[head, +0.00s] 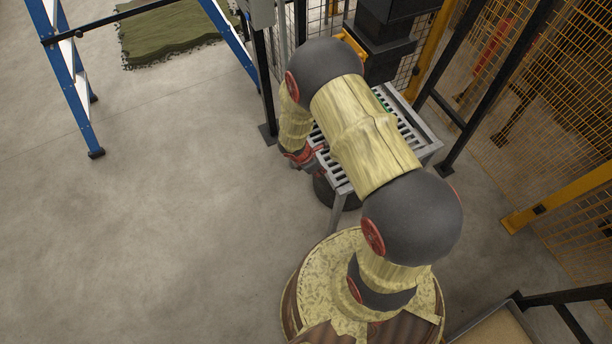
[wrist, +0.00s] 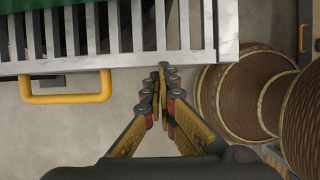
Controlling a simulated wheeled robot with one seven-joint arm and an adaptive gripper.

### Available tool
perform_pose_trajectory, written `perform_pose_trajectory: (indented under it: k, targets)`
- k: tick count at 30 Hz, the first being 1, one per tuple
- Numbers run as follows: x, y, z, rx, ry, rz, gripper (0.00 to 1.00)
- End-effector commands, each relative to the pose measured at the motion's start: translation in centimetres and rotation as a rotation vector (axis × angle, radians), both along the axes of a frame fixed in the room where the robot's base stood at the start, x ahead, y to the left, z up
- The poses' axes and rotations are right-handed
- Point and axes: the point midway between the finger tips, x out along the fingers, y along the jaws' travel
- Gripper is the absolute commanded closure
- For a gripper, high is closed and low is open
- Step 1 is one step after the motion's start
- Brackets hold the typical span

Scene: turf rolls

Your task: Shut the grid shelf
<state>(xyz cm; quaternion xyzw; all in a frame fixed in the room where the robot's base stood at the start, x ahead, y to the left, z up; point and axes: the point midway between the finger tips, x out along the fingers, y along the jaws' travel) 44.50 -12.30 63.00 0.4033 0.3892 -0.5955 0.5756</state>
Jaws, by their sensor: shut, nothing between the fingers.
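The grid shelf (head: 424,127) is a pale grey metal frame with parallel bars. In the head view it stands behind my arm, which covers much of it. In the wrist view its slatted top (wrist: 110,62) fills the upper left. A yellow handle (wrist: 65,99) sticks out from its near edge, left of my fingers. My gripper (wrist: 162,68) is shut and empty. Its tips overlap the shelf's near edge in the wrist view, right of the handle; I cannot tell whether they touch it. In the head view the fingers are mostly hidden.
A green thing (wrist: 70,14) shows through the bars. A black machine (head: 385,40) stands behind the shelf. Yellow mesh fencing (head: 560,110) bounds the right side. A blue stand (head: 72,90) and green turf (head: 165,30) are at upper left. The concrete floor at left is clear.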

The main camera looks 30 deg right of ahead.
Motion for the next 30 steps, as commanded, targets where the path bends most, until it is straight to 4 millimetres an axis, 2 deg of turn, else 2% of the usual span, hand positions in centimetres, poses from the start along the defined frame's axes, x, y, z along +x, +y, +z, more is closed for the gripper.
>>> perform_pose_trajectory:
  k: [6, 20, 26, 30]
  targets:
    - [-0.3, -1.6, -0.2, 0.002, 0.004, -0.001, 1.00]
    - [-0.2, -1.8, -0.2, 0.002, 0.003, 0.001, 1.00]
    - [0.0, -1.1, -0.2, 0.002, 0.003, 0.001, 1.00]
    - [0.5, 0.4, -0.1, 0.001, 0.002, 0.000, 1.00]
